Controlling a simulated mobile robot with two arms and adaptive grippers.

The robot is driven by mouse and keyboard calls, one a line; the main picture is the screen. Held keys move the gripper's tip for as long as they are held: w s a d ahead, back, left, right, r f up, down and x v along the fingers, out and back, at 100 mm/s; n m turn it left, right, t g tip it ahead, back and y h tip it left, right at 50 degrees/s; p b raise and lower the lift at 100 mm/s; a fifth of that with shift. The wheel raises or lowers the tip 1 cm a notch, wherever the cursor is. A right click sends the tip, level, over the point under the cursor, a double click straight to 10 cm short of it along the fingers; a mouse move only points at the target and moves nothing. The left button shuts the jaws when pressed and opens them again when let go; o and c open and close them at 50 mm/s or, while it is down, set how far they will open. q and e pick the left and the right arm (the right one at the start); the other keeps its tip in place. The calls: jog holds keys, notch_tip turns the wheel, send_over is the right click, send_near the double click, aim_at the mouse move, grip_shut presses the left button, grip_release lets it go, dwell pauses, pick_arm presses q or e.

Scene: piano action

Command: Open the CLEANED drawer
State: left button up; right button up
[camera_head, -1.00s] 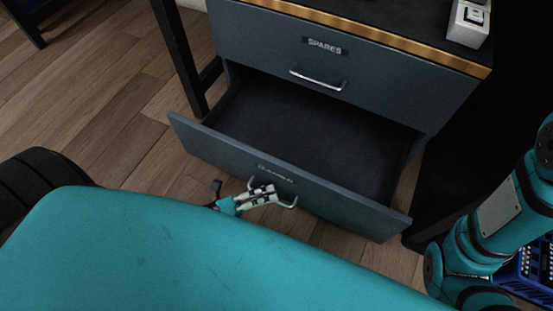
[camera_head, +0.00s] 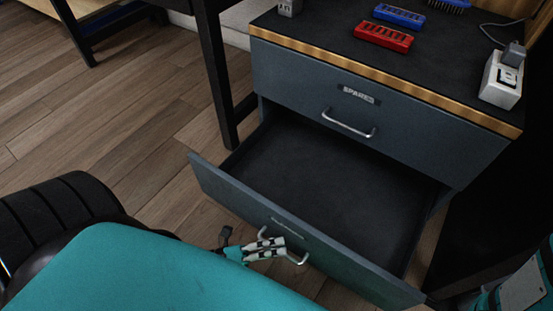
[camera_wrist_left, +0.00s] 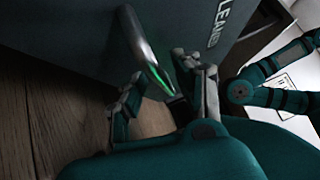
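The CLEANED drawer (camera_head: 330,263) is the lower drawer of a grey-blue cabinet. It stands pulled well out, and its dark inside (camera_head: 330,185) looks empty. Its label shows in part in the left wrist view (camera_wrist_left: 219,22); in the head view it is too faint to read. My left gripper (camera_head: 275,246) is at the drawer's metal handle (camera_head: 297,259). In the left wrist view its two fingers (camera_wrist_left: 160,92) stand apart, with the handle (camera_wrist_left: 146,55) between them, nearer the right-hand finger. Firm contact cannot be made out. My right gripper is out of view.
The SPARES drawer (camera_head: 350,122) above is shut. On the cabinet top lie a red tray (camera_head: 383,35), a blue tray (camera_head: 399,15) and a white box (camera_head: 501,80). A black table leg (camera_head: 214,75) stands left of the cabinet. Wooden floor (camera_head: 110,110) is free at the left.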

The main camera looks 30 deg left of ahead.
pick_arm(q)
jog(key=shift+r, duration=0.15)
jog(key=v, duration=1.2)
jog(key=shift+a, duration=0.1)
dwell(0.3)
